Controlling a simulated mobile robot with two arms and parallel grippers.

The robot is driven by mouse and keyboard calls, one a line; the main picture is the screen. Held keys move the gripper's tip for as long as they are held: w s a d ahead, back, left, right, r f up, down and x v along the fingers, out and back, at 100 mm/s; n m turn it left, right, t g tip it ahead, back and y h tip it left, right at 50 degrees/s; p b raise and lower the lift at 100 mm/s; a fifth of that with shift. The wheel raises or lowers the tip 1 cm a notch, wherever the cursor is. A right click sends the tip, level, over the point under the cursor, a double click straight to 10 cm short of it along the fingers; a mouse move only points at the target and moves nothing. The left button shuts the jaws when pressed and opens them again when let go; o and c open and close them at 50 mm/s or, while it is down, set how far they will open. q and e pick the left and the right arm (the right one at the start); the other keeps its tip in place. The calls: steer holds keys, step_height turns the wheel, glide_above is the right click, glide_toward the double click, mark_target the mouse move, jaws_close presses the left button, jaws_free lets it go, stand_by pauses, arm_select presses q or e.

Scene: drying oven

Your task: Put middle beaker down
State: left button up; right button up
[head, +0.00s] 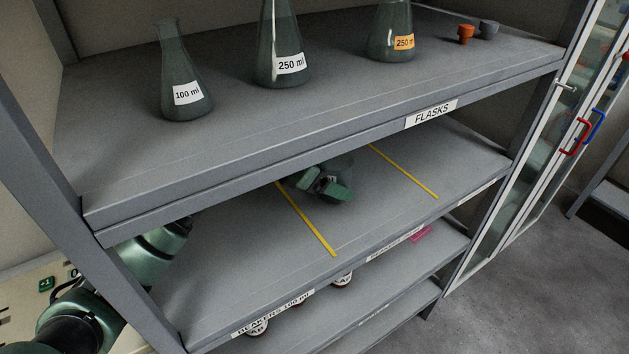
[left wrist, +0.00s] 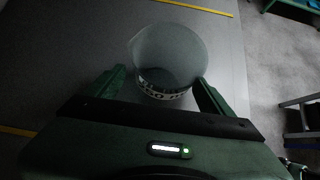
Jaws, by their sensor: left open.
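The middle beaker (left wrist: 168,55) is clear glass with a dark printed band and stands upright on the middle shelf (head: 240,250). In the head view the beaker (head: 340,167) shows only in part under the upper shelf, between two yellow strips. My left gripper (head: 322,184) reaches in from the left at the beaker. In the left wrist view its green fingers (left wrist: 160,84) are open, one on each side of the beaker, with small gaps visible. The beaker's lower part is partly hidden. My right gripper is not in view.
Yellow strips (head: 305,219) and (head: 403,171) divide the middle shelf. The upper shelf, labelled FLASKS (head: 431,114), lies close above and holds several flasks, including the 100 ml flask (head: 183,80). A grey post (head: 45,150) stands beside my left arm. Glass doors (head: 545,140) are at right.

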arm_select(q)
steer(key=shift+s+a+r, duration=0.1)
steer(key=shift+a+r, duration=0.1)
steer(key=shift+r, duration=0.1)
steer(key=s+a+b, duration=0.1)
steer(key=s+a, duration=0.1)
steer(key=a, duration=0.1)
steer(key=s+a+r+b, duration=0.1)
steer(key=s+a+b, duration=0.1)
steer(key=s+a, duration=0.1)
steer(key=s+a+b, duration=0.1)
steer(key=s+a, duration=0.1)
steer(key=a, duration=0.2)
steer(key=shift+s+a+r+b, duration=0.25)
steer(key=shift+s+b, duration=0.05)
steer(key=shift+b, duration=0.1)
steer(key=shift+s+a+r, duration=0.1)
steer(key=shift+s+a, duration=0.2)
